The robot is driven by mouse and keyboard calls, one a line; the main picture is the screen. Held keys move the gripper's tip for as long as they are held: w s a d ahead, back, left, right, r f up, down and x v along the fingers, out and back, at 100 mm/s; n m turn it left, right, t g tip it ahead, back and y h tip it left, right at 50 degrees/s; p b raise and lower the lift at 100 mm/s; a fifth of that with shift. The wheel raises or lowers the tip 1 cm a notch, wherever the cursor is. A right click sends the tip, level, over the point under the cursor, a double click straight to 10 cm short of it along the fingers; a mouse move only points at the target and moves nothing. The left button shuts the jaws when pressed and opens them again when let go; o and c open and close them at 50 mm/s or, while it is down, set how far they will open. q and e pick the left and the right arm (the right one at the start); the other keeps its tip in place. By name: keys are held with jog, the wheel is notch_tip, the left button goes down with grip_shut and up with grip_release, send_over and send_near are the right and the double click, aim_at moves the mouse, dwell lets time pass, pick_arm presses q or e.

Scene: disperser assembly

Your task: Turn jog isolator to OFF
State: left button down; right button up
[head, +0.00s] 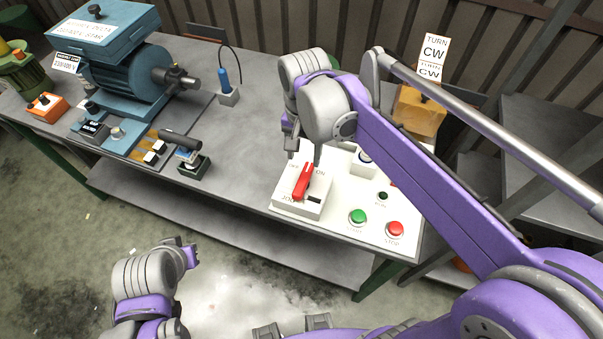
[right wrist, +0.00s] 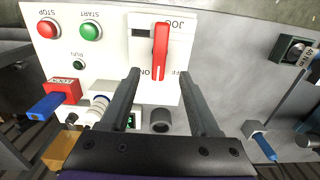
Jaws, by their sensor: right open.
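The jog isolator is a white box (head: 287,205) marked JOG, with a red handle (head: 304,181) on its top face. In the right wrist view the handle (right wrist: 160,48) runs nearly straight, its near end between the ON and OFF marks and closer to ON. My right gripper (head: 304,153) is open just above that end. In the wrist view its two fingers (right wrist: 160,82) stand apart, one on each side of the handle's line, with nothing held. My left gripper (head: 190,256) is low at the left, away from the bench; its jaw opening is unclear.
A green START button (head: 358,217) and a red STOP button (head: 396,229) sit on the same white panel. A blue plug (right wrist: 50,105) and a red block (right wrist: 64,89) are beside my gripper. The blue motor (head: 130,75) stands at the left.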

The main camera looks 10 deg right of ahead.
aim_at(304, 178)
notch_tip(304, 178, down, 10)
jog(key=shift+r+b, duration=0.25)
jog(key=shift+b, duration=0.05)
grip_shut()
